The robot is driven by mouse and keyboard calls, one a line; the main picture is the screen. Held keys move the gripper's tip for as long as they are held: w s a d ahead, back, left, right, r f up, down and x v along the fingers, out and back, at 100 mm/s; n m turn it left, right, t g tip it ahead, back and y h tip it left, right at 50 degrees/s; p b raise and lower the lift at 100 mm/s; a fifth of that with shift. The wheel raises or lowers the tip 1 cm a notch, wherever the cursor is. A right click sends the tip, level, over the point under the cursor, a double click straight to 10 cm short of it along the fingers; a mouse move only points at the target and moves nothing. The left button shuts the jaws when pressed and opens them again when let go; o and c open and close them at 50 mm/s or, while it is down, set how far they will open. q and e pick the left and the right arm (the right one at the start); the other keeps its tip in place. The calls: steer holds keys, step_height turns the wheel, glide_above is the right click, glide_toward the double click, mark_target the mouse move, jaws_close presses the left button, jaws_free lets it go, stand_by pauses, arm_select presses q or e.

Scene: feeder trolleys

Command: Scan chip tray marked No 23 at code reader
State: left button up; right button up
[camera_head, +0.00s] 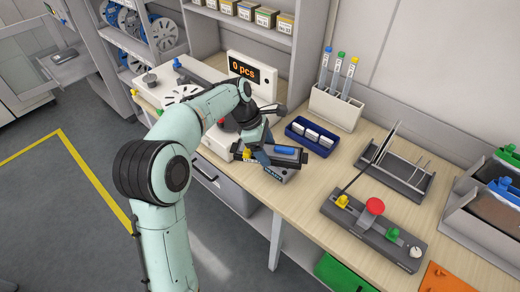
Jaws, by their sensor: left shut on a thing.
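My left gripper (256,152) reaches over the wooden bench and is shut on a dark grey piece (282,174) with a blue part on top. I cannot tell whether this piece is the chip tray No 23; its small front marking is too small to read. A blue holder (312,137) with several white pieces stands just behind it on the bench. A white unit with a display (243,69) reading "0 pcs" stands behind my left arm, which partly hides its base. I cannot identify the code reader for certain. My right gripper is not in view.
A white rack (335,108) with capped tubes stands at the back. A grey slotted rack (397,172) and a grey fixture with a red knob (375,206) are to the right. Small boxes (247,10) line the shelf above. Some bench is clear around (312,185).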

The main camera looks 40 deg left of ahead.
arm_select(q)
steer(key=w+f+p, duration=0.2)
steer(key=w, duration=0.6)
steer(key=shift+w+d+f+p, duration=0.25)
steer(key=shift+f+p, duration=0.1)
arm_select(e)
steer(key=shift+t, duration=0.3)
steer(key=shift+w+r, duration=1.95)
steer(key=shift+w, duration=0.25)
arm_select(q)
steer(key=shift+s, duration=0.1)
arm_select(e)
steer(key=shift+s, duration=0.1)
arm_select(q)
steer(key=s+r, duration=0.1)
steer(key=s, duration=0.1)
steer(key=s+r+b, duration=0.1)
steer(key=s, duration=0.1)
steer(key=s+r+b, duration=0.1)
steer(key=s, duration=0.2)
steer(key=shift+a+r, duration=0.2)
steer(key=shift+a, duration=0.05)
steer(key=shift+s+r, duration=0.3)
steer(key=shift+s, duration=0.2)
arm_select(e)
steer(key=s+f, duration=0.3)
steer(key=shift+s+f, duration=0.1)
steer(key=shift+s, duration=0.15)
